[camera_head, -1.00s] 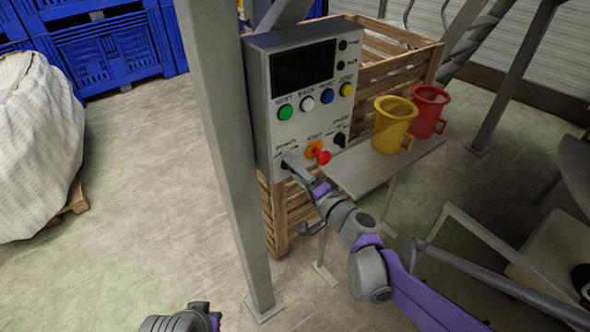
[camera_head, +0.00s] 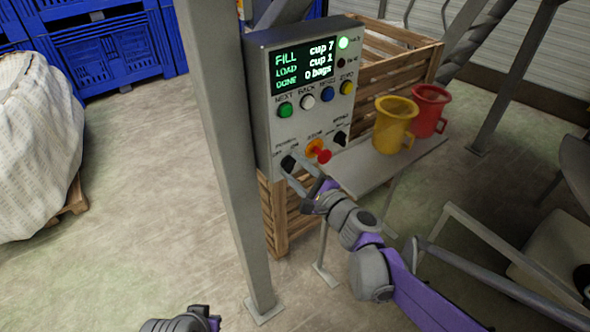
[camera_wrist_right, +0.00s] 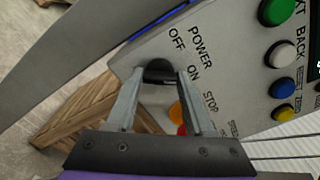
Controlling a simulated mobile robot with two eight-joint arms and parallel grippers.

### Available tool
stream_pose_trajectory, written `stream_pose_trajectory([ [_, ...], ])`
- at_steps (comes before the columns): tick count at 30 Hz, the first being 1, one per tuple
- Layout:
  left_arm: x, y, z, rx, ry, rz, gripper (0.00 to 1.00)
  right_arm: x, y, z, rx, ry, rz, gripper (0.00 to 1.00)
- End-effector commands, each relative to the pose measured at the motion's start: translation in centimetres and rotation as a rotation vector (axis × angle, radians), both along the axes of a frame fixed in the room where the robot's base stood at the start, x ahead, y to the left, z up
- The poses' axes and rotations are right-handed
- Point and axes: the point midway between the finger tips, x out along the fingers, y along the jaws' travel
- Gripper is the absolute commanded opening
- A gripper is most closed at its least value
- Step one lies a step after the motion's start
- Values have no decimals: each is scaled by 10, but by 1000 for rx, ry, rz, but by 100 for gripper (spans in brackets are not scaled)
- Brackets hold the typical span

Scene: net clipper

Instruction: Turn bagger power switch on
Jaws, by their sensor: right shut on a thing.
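The grey bagger control box (camera_head: 262,110) is fixed beside a grey post. Its black power switch (camera_head: 288,162) is at the lower left of the panel, with OFF and ON labels above it. My right gripper (camera_head: 294,172) is shut on this switch. In the right wrist view the fingers stand on both sides of the black knob (camera_wrist_right: 159,68), which they partly hide. The display (camera_head: 303,64) is lit with FILL, LOAD and DONE lines, and a green lamp (camera_head: 343,43) glows at the top right. My left gripper (camera_head: 205,314) shows only partly at the bottom edge.
A red stop button (camera_head: 323,156) on an orange base sits right of the switch. Yellow (camera_head: 393,125) and red (camera_head: 430,108) cups stand on a small shelf at right. The grey post (camera_head: 228,170) is close on the left. A wooden crate (camera_head: 285,212) is behind.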

Motion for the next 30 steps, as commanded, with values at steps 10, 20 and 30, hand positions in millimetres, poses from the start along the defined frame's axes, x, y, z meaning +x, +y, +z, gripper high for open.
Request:
stream_pose_trajectory([
  [10,-1,0,-3,0,1,0,0,0,0,0,118,86,0,0],
  [20,-1,0,-4,0,2,0,0,0,0,0,143,104,0,0],
  [30,-1,0,-4,0,2,0,0,0,0,0,143,104,0,69],
])
